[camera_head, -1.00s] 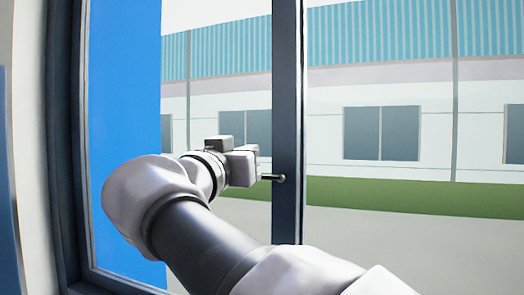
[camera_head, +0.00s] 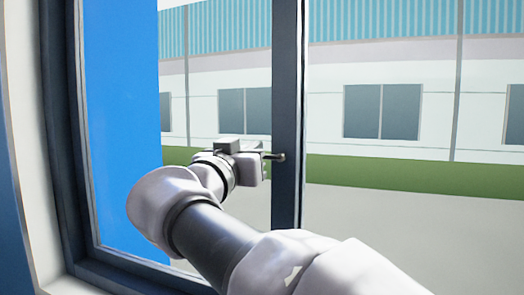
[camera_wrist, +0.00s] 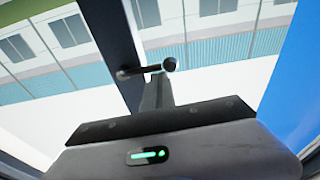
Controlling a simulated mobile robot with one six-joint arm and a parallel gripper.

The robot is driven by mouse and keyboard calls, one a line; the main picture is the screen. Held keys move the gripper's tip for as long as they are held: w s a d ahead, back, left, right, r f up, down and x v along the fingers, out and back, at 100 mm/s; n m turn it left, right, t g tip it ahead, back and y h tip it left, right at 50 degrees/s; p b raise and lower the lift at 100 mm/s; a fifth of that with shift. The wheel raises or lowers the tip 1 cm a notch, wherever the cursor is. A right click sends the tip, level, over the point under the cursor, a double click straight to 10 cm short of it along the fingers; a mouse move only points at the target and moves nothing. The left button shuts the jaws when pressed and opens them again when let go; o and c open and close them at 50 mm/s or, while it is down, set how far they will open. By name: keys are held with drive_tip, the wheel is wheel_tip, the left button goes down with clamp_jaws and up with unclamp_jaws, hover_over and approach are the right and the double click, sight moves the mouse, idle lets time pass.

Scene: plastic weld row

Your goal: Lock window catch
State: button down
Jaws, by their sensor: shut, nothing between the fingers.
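The window catch (camera_head: 276,156) is a small metal lever on the dark upright window bar (camera_head: 287,100). It points left, roughly level, with its left part close to my gripper. In the wrist view the catch (camera_wrist: 146,70) runs from the bar to a dark ball at its free end. My gripper (camera_head: 263,163) is shut and empty, just left of the bar. In the wrist view the shut fingers (camera_wrist: 158,80) sit right by the ball end, below it in the picture. I cannot tell whether they touch it.
A blue panel (camera_head: 122,130) fills the left side of the window, beside the dark outer frame (camera_head: 62,150). Glass lies on both sides of the upright bar. A pale building with windows (camera_head: 382,111) and a green strip stand outside.

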sight(273, 179)
drive_tip(key=shift+f+b, duration=0.3)
drive_tip(key=shift+b, duration=0.05)
drive_tip(key=d+f+n+y+b, duration=0.1)
drive_tip(key=f+n+b, duration=0.1)
drive_tip(key=n, duration=0.4)
drive_tip(key=d+f+n+y+b, duration=0.1)
drive_tip(key=f+n+b, duration=0.1)
drive_tip(key=n, duration=0.4)
drive_tip(key=s+d+f+n+y+b, duration=0.1)
drive_tip(key=f+n+b, duration=0.1)
drive_tip(key=n+b, duration=0.2)
drive_tip(key=shift+d+f+n+g+b, duration=0.1)
drive_tip(key=shift+n+g+b, duration=0.2)
drive_tip(key=shift+n, duration=0.7)
drive_tip(key=shift+s, duration=0.1)
